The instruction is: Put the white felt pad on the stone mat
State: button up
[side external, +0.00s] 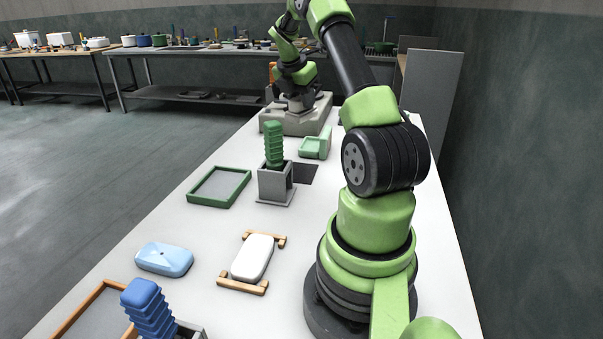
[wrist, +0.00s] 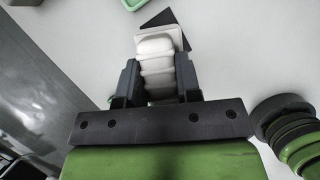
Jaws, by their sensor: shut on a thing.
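The white felt pad (wrist: 157,68) shows in the wrist view as a pale block with a ribbed body and a squarish far end. My gripper (wrist: 158,82) is shut on it, one finger on each side. Beyond the pad, a dark flat patch (wrist: 158,19), which looks like the stone mat, is mostly hidden by it. In the side view the dark grey mat (side external: 305,173) lies flat on the table beside a grey holder. My gripper and the held pad do not show in the side view. The height above the mat cannot be told.
The grey holder (side external: 274,192) carries an upright green ribbed block (side external: 274,145). A green-rimmed tray (side external: 246,189), a green dish (side external: 313,148), a blue block (side external: 165,259) and a white block (side external: 253,256) on a wooden rack stand around. A blue ribbed block (side external: 148,305) is at front left.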

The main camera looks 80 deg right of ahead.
aim_at(297, 116)
notch_tip(297, 116, down, 16)
jog(key=shift+f, duration=0.1)
dwell(0.4)
jog(key=o, duration=0.8)
jog(key=shift+o, duration=0.2)
jog(key=v, duration=0.4)
jog(key=d+v, duration=0.1)
jog(key=v, duration=0.2)
jog(key=s+d+r+v, duration=0.1)
jog(key=v, duration=0.3)
jog(key=shift+r, duration=0.35)
jog(key=shift+w, duration=0.1)
